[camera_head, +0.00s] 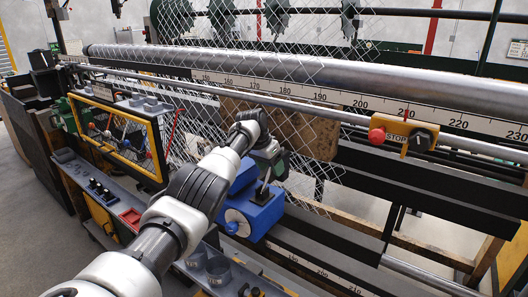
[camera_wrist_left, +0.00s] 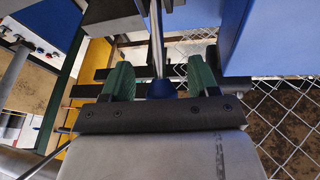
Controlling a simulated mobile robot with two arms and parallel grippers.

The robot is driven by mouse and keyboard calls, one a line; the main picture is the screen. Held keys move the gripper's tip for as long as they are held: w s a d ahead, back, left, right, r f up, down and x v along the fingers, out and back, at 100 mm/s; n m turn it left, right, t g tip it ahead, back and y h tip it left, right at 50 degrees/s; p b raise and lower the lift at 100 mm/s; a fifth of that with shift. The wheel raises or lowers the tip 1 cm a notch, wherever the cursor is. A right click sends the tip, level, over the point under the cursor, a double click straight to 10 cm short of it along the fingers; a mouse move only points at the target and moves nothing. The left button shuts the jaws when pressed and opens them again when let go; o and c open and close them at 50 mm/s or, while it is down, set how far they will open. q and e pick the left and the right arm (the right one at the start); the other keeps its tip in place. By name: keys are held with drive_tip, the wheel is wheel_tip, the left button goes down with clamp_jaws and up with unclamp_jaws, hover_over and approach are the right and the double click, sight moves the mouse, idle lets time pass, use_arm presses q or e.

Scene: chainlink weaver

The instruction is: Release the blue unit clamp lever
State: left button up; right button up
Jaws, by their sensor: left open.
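The blue unit (camera_head: 252,215) sits on the lower rail at the middle of the head view, with a round light knob on its front. Blue faces of it (camera_wrist_left: 280,38) fill the upper right of the left wrist view. The clamp lever (camera_wrist_left: 157,40) is a thin metal rod ending in a dark blue knob (camera_wrist_left: 161,89). My left gripper (camera_head: 272,163) is over the unit. In the left wrist view its green fingers (camera_wrist_left: 160,80) stand apart on either side of the knob, with visible gaps. Its arm hides part of the unit. My right gripper is not in view.
A chain-link mesh (camera_head: 320,75) hangs behind the unit. A long metal roller (camera_head: 350,75) and a numbered scale (camera_head: 340,97) run across. A red stop button (camera_head: 377,136) is at right. A yellow-framed panel (camera_head: 120,135) stands at left, with a grey shelf (camera_head: 95,185) below.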

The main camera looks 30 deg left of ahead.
use_arm(q)
drive_tip(key=b+v, duration=0.3)
drive_tip(key=v, duration=0.6)
drive_tip(key=shift+r, duration=0.35)
drive_tip(key=shift+s+f, duration=0.15)
